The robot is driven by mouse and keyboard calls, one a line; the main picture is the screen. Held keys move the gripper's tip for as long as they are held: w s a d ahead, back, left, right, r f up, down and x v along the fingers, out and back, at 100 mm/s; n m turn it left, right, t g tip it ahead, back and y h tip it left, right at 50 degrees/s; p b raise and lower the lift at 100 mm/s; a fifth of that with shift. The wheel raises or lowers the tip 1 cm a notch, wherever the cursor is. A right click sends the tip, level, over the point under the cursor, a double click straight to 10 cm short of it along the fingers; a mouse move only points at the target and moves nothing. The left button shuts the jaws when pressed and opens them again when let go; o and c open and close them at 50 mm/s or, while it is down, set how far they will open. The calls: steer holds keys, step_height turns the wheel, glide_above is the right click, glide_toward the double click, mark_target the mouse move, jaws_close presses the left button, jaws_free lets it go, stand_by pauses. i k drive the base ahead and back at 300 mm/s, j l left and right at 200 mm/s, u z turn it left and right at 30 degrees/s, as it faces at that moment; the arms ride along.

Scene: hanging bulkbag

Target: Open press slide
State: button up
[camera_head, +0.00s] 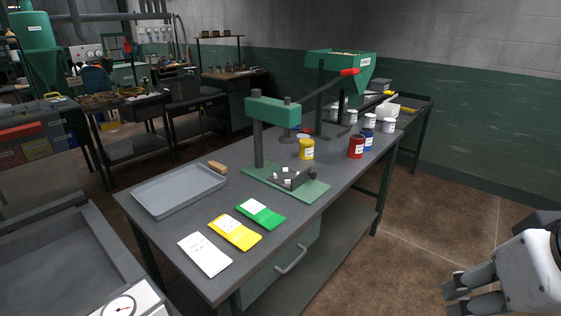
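A green hand press (271,108) with a long lever and red grip stands on a green base plate (312,192) in the middle of the grey workbench. A dark slide (301,184) with several small white pieces on it sits on the base plate, in front of the press post. I cannot tell how far the slide is pulled out. My gripper (453,298) is at the lower right, over the floor, well away from the press and slide. Its two fingers look apart, with nothing visible between them; its lower part is cut off by the frame edge.
On the bench are a grey tray (180,205), white, yellow and green cards, a wooden-handled brush (217,168), and yellow, red, blue and white jars. A green hopper (341,66) stands behind. A drawer handle (291,260) sticks out below. The floor at right is clear.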

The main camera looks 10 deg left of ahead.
mark_target(292, 174)
steer(key=u, duration=0.4)
steer(key=i+l, duration=0.2)
steer(key=l, duration=0.15)
steer(key=i+l+z, duration=0.15)
steer(key=l, duration=0.25)
steer(key=i+l, duration=0.3)
steer(key=k+l+z, duration=0.05)
